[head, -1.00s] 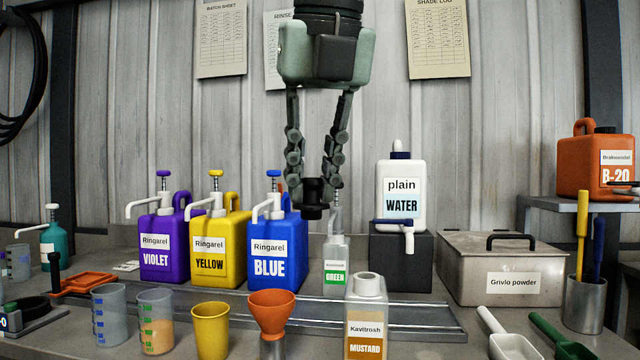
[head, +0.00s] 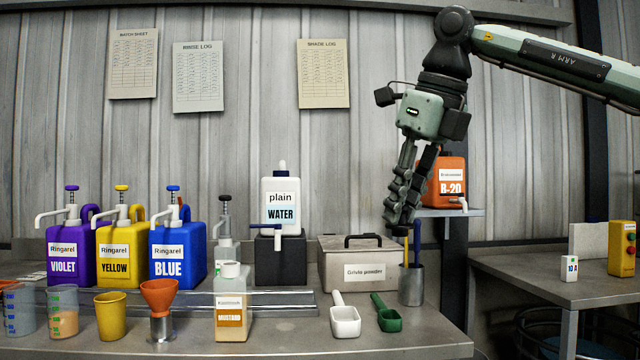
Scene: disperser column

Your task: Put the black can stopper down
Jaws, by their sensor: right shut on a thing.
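My right gripper (head: 398,214) hangs from the arm that comes in from the right, fingers pointing down. It is shut on the black can stopper (head: 393,224), which shows only as a small dark piece at the fingertips, hard to tell from the dark fingers. In the picture the fingertips are just above and left of the metal cup of pens. The orange B-20 can (head: 453,178) is behind the gripper on a raised shelf, its left part covered. My left gripper is out of view.
The steel Grivlo powder box (head: 350,270) stands left of the metal cup (head: 411,287). A white scoop (head: 345,319) and a green scoop (head: 387,314) lie in front. The bench (head: 430,335) is bare at its front right. Blue (head: 178,255), yellow and violet cans stand left.

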